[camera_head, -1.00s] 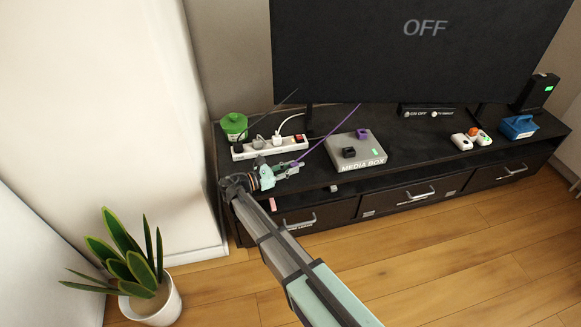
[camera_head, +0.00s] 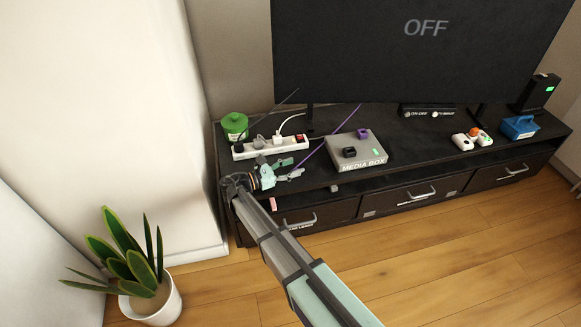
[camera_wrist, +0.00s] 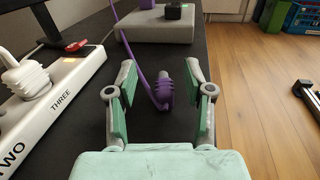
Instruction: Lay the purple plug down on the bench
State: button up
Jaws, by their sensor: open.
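The purple plug (camera_wrist: 164,90) shows in the wrist view between the two green-padded fingers of my gripper (camera_wrist: 160,105). It appears to rest on the dark bench top (camera_wrist: 228,55), with a gap on each side to the fingers. Its purple cord (camera_wrist: 130,48) rises up and away to the left. In the head view my gripper (camera_head: 290,168) is open at the bench's front left, and the purple cord (camera_head: 330,135) runs from it up to the right. The plug itself is too small to make out there.
A white power strip (camera_head: 270,147) with plugs lies just behind my gripper. The grey media box (camera_head: 357,165), with a purple and a black block on top, is to the right. A green pot (camera_head: 235,124) stands at the back left. The bench's front edge is close.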

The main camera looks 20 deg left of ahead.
aim_at(282, 173)
jog(key=shift+w+a+f+g+p, duration=0.15)
jog(key=shift+f+g+p, duration=0.45)
jog(key=shift+f, duration=0.85)
jog(key=shift+s+a+r+p, duration=0.15)
jog(key=shift+s+a+p, duration=0.1)
jog(key=shift+p, duration=0.2)
jog(key=shift+s+a+r+t+p, duration=0.4)
jog(key=shift+s+a+p, duration=0.2)
jog(key=shift+a+p, duration=0.15)
jog(key=shift+s+a, duration=0.1)
jog(key=shift+s, duration=0.1)
jog(key=v, duration=0.7)
jog(key=r+v, duration=0.1)
jog(key=v, duration=0.3)
jog(key=shift+s+a+r, duration=0.15)
jog(key=shift+s+r, duration=0.05)
jog(key=shift+r, duration=0.1)
